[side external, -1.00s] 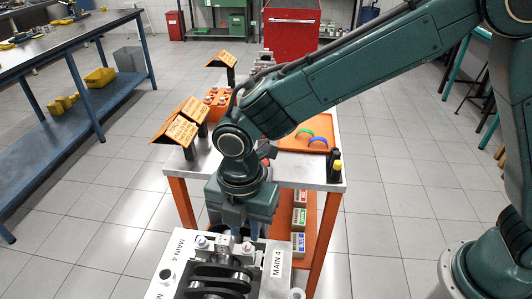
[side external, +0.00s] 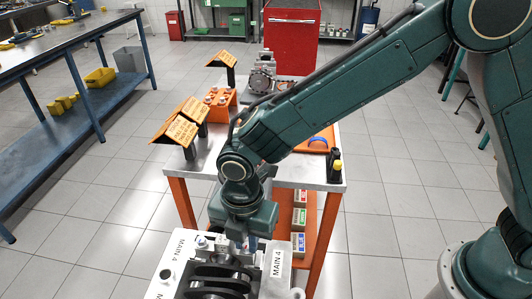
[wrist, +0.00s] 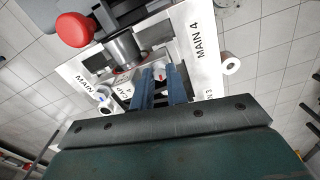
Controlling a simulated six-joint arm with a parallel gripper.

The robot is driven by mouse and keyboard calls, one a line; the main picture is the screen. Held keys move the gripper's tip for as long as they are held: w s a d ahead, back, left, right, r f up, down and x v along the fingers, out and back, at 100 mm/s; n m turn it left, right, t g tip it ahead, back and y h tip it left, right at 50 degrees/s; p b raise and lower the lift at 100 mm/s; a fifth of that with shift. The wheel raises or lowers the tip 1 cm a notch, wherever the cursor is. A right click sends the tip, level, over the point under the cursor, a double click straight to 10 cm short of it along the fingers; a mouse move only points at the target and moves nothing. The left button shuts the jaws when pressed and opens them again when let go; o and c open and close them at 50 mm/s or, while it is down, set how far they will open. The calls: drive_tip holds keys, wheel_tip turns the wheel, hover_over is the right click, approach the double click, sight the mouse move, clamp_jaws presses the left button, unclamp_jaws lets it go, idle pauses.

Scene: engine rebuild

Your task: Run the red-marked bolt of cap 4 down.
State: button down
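The engine block (side external: 185,270) stands in the front of the side view, with a MAIN 4 label (side external: 277,263). Cap 4, marked by its CAP label (wrist: 126,93) in the wrist view, lies on the pale block. The bolt with the red mark (wrist: 160,73) shows between the tips of my gripper's two blue fingers (wrist: 159,78). My gripper (side external: 245,240) points down at the block's far edge. I cannot tell whether the fingers touch the bolt or stand just clear of it. The bolt's shank is hidden.
A blue-marked bolt (wrist: 103,96) stands left of the fingers. A red round knob-like part (wrist: 75,30) and dark crankshaft parts (side external: 218,275) are close by.

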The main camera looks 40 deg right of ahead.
drive_tip(key=shift+m, duration=0.5)
drive_tip(key=m, duration=0.3)
drive_tip(key=shift+m, duration=0.3)
drive_tip(key=m, duration=1.2)
drive_tip(key=shift+m, duration=0.3)
drive_tip(key=m, duration=0.5)
drive_tip(key=shift+r, duration=0.1)
drive_tip(key=m, duration=1.1)
drive_tip(key=shift+w+a+m, duration=0.1)
drive_tip(key=shift+m, duration=0.2)
